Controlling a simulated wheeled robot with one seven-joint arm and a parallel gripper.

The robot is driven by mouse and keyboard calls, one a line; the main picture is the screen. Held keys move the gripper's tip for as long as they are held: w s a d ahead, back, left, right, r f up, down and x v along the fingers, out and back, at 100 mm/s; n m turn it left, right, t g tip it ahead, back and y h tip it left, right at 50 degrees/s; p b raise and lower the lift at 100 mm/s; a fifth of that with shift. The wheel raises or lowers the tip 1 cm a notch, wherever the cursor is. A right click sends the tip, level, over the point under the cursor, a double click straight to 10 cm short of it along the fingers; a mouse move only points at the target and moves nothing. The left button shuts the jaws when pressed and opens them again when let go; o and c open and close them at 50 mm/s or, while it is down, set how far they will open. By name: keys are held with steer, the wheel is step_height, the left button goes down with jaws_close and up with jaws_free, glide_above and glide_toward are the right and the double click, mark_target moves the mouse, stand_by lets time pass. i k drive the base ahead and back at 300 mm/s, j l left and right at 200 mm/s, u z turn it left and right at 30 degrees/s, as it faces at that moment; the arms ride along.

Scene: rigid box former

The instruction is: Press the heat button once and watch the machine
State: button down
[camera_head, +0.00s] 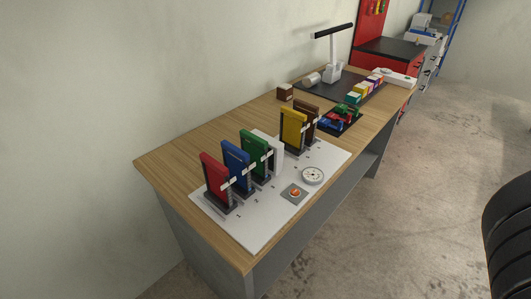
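A small round orange-red button (295,193) sits on a grey square plate near the front edge of a white board (253,229) on the workbench. I take it for the heat button, though no label is readable. A round white dial (312,175) lies just behind it to the right. Upright panels stand in dark holders along the board: red (213,173), blue (236,166), green (254,155), white (277,156), yellow (293,130) and brown (306,122). My gripper is not in view, and nothing touches the button.
The wooden workbench (165,160) runs along a pale wall. A black tray (352,128) with coloured items, a brown block (285,92) and a desk lamp (332,72) stand farther back. A large black ribbed round object (510,240) is at the right edge. The concrete floor before the bench is clear.

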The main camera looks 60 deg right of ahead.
mark_target(294, 191)
steer(key=i+j, duration=0.1)
steer(key=j, duration=0.3)
steer(key=i+j, duration=0.15)
steer(key=j, duration=0.2)
steer(key=i+j, duration=0.1)
steer(key=j, duration=0.3)
steer(key=z, duration=2.2)
